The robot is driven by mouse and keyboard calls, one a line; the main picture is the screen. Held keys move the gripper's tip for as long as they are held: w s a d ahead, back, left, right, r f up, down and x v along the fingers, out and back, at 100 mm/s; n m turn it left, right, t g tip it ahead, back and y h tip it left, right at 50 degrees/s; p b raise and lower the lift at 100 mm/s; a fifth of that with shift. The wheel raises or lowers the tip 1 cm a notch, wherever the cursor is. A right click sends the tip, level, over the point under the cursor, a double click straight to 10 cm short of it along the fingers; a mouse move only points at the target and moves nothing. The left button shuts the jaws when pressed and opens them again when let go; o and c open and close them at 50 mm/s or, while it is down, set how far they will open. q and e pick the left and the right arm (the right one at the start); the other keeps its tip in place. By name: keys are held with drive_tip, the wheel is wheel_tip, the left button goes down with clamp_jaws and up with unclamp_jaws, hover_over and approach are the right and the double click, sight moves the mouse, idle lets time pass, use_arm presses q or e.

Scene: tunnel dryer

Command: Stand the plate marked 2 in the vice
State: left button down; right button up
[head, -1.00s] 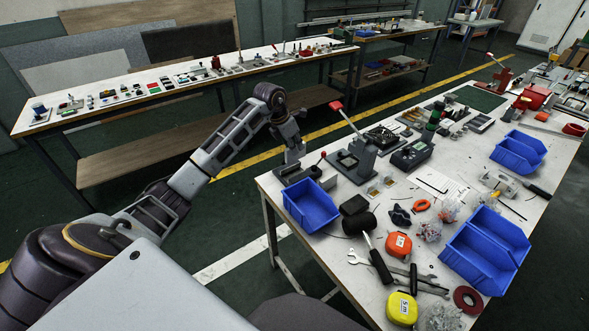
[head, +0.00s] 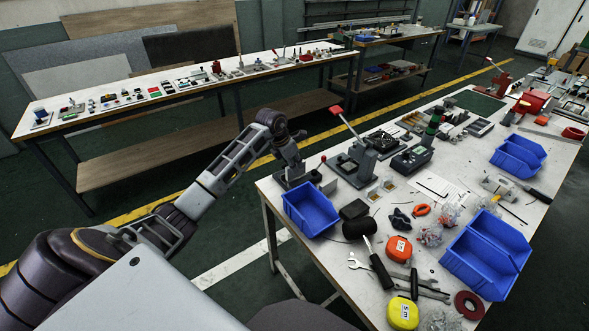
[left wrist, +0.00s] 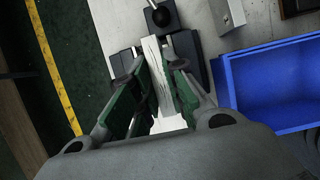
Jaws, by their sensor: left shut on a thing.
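My left gripper (head: 291,170) is at the near left corner of the workbench, over the dark vice (head: 313,176). In the left wrist view my left gripper (left wrist: 158,76) has its green-padded fingers closed on a thin pale plate (left wrist: 154,65). The plate shows edge-on, and I cannot read a number on it. The dark jaw blocks of the vice (left wrist: 187,47) lie beyond the fingertips, on both sides of the plate's far end. I cannot tell whether the plate touches the vice's bed. My right gripper is not in view.
A blue bin (head: 311,210) stands close to the vice, and it also shows in the left wrist view (left wrist: 270,90). A red-handled lever press (head: 355,155) stands beside the vice. Tools crowd the bench front. A second bench (head: 150,88) stands behind, across a clear floor.

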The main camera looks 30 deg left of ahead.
use_arm(q)
drive_tip(key=shift+f, duration=1.05)
drive_tip(key=shift+f, duration=0.1)
drive_tip(key=c, duration=1.4)
unclamp_jaws()
drive_tip(key=shift+c, duration=0.2)
drive_tip(key=v, duration=1.2)
